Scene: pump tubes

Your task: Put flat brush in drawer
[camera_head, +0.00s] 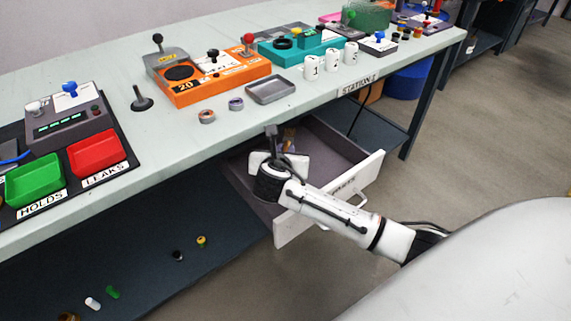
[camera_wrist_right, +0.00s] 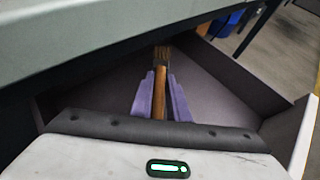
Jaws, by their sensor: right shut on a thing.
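The flat brush (camera_wrist_right: 160,85) has a brown wooden handle and a dark bristle end, and it shows in the right wrist view. My right gripper (camera_wrist_right: 160,98) has purple fingers shut on the brush handle, with the bristles pointing away past the fingertips. The drawer (camera_head: 330,146) is pulled open under the table and has a grey inside and a white front. In the head view my right gripper (camera_head: 280,145) is over the drawer's left part, and the brush is mostly hidden there. Whether the brush touches the drawer bottom cannot be told. My left gripper is not in view.
The table edge (camera_head: 210,148) overhangs the drawer's back. A grey tray (camera_head: 270,90), two tape rings (camera_head: 236,104) and an orange test unit (camera_head: 205,75) stand on the table above. Small parts (camera_head: 201,241) lie below, left of the drawer. The drawer's right part is clear.

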